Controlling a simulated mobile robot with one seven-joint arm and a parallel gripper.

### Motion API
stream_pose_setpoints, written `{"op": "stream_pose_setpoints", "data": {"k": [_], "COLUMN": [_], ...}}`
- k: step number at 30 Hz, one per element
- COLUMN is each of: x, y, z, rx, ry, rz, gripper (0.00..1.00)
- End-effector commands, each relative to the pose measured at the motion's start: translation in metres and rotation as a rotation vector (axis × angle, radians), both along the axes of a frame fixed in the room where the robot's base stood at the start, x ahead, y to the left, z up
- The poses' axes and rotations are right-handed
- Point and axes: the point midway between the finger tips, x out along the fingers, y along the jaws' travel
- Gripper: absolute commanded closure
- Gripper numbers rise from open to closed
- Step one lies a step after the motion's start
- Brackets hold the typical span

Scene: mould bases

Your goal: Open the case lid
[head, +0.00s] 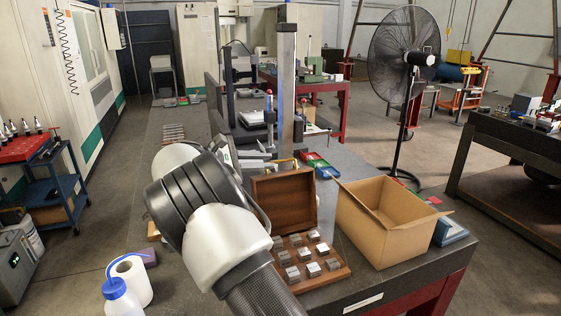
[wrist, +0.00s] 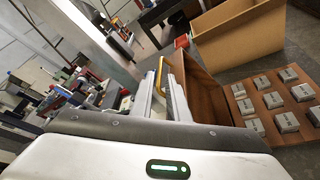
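The wooden case stands on the grey table in the head view. Its lid (head: 284,200) is raised and stands roughly upright at the back of its base (head: 337,275), which holds several metal blocks (head: 312,269). In the wrist view the brown lid (wrist: 200,88) is seen at a slant, with the block-filled base (wrist: 268,97) to its right. My gripper (wrist: 163,80) has its two fingers apart, with a narrow gap between them. The right finger is close beside the lid; I cannot tell whether they touch.
An open cardboard box (head: 385,222) stands right of the case. A tall measuring stand (head: 286,85) rises behind it. A white paper roll (head: 131,278) and a bottle (head: 119,299) are at the lower left. A yellow curved part (wrist: 160,74) shows past my fingers.

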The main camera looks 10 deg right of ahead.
Motion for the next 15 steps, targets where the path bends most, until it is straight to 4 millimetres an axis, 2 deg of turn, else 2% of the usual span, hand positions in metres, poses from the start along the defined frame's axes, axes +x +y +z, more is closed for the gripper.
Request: {"op": "stream_pose_setpoints", "data": {"k": [1,6,15], "x": [0.004,0.018,0.029], "y": [-0.011,-0.037,-0.055], "z": [-0.003,-0.012,-0.019], "rx": [-0.001,0.0,0.0], "ry": [0.002,0.001,0.001], "rz": [-0.002,-0.002,0.001], "gripper": [0.85,0.85,0.85]}}
